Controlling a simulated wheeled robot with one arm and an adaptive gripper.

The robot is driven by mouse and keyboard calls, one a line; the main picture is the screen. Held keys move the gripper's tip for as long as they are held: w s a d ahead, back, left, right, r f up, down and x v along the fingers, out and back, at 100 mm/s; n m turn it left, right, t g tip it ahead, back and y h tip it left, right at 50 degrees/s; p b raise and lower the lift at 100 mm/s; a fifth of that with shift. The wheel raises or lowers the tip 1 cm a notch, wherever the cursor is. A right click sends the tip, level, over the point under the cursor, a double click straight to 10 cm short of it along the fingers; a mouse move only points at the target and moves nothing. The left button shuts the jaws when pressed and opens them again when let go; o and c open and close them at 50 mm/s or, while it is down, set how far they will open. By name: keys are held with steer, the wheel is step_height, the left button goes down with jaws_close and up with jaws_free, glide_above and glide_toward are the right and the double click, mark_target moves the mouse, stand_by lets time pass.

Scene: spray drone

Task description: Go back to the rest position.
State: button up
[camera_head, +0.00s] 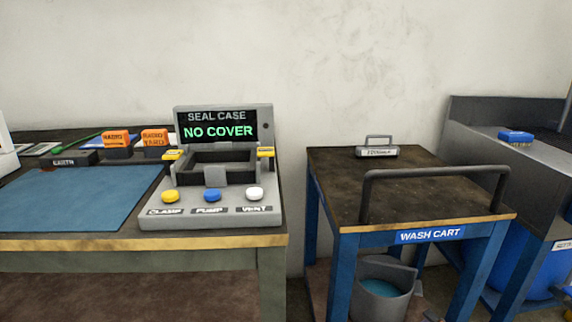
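My gripper is not in view, and no part of my arm shows clearly. The grey seal case station (213,175) stands at the right end of the left workbench, and its screen reads "SEAL CASE" and "NO COVER". Its frame looks open in the middle. Yellow (171,196), blue (212,195) and white (254,193) buttons sit in a row at its front, labelled clamp, pump and vent.
The wash cart (410,205) stands right of the bench, with a handled grey block (377,150) on top and a bucket (382,290) below. A blue brush (515,137) lies at right.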

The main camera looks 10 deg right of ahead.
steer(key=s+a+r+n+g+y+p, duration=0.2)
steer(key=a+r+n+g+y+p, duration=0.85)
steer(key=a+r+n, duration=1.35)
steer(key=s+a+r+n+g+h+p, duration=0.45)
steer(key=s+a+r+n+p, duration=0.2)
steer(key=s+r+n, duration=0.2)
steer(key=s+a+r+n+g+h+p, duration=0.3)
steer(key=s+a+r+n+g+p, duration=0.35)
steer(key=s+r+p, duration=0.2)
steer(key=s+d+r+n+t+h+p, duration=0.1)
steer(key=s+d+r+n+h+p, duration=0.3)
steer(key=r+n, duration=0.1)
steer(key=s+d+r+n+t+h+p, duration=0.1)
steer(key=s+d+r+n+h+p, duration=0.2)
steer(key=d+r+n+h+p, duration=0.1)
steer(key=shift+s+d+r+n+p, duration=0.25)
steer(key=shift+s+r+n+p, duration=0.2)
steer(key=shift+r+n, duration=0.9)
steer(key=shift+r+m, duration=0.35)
